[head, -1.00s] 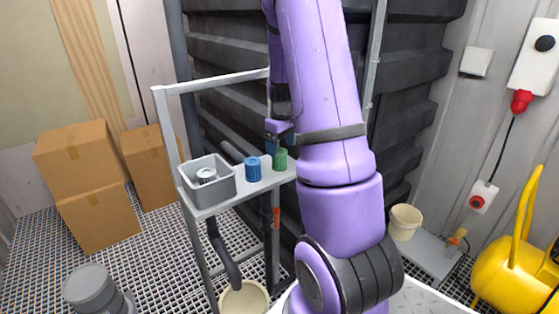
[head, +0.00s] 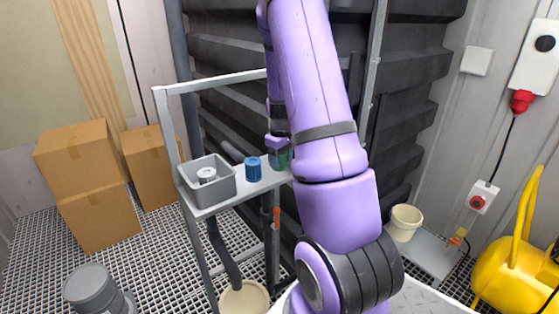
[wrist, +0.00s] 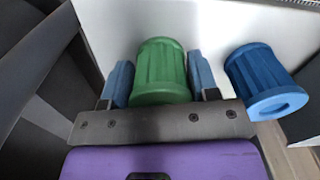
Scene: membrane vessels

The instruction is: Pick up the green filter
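The green filter (wrist: 160,72) is a ribbed cylinder standing on the pale shelf. In the wrist view it sits between the two blue finger pads of my gripper (wrist: 160,82), with a finger on each side. Narrow gaps seem to show beside it, so the fingers look open around it. In the head view the green filter (head: 283,160) is partly covered by my gripper (head: 279,152), which is lowered over it, and by my arm.
A blue filter (head: 253,169) stands on the shelf (head: 217,208) to the left of the green one; in the wrist view the blue filter (wrist: 265,82) is to the right. A grey bin (head: 208,184) with a pale round part inside is at the shelf's left end. A metal rail (head: 215,82) runs above.

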